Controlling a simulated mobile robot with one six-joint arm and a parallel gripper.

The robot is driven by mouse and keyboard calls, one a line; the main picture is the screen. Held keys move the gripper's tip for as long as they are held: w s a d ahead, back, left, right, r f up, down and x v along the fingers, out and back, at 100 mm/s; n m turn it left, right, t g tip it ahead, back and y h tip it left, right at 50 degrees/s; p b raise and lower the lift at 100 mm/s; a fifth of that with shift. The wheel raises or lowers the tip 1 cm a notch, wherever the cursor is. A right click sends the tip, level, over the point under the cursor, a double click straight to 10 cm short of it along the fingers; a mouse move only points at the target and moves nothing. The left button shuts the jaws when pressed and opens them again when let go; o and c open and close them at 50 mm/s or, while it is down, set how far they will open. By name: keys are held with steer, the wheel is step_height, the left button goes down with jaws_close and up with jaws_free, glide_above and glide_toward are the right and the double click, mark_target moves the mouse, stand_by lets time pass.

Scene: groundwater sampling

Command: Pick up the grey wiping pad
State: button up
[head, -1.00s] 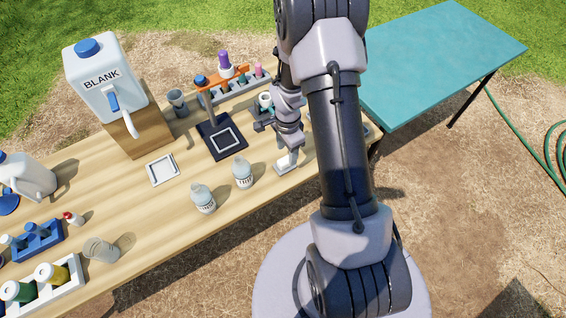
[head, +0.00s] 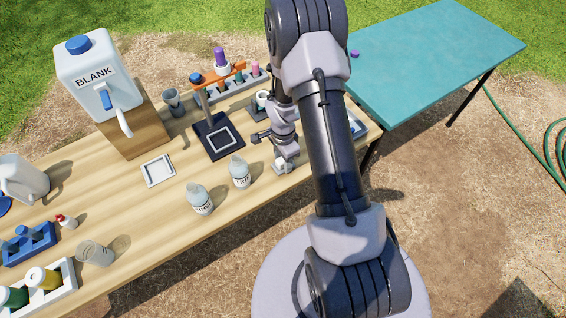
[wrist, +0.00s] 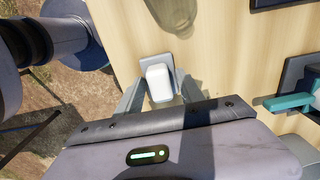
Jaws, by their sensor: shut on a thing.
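The wiping pad shows in the wrist view as a pale block (wrist: 159,84) with a grey flat part (wrist: 151,60) beside it. My gripper (wrist: 160,98) is shut on the pale block, with one finger on each side. In the head view my gripper (head: 284,163) is low at the front edge of the table, right of the small labelled bottles. There the pad is mostly hidden by my gripper. I cannot tell whether the pad touches the tabletop.
Two labelled bottles (head: 200,199) (head: 240,172) stand left of my gripper. A white square tray (head: 145,171) and the BLANK jug (head: 85,100) are further left. A teal table (head: 430,70) stands right.

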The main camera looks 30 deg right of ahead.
steer(key=shift+r, duration=0.15)
steer(key=shift+r, duration=0.35)
steer(key=r+p, duration=0.1)
steer(key=s+r, duration=0.1)
steer(key=shift+r+p, duration=0.35)
steer(key=shift+r, duration=0.05)
steer(key=s+a+r+p, duration=0.1)
steer(key=s+a, duration=0.1)
steer(key=s, duration=1.3)
steer(key=shift+w+a+r, duration=0.1)
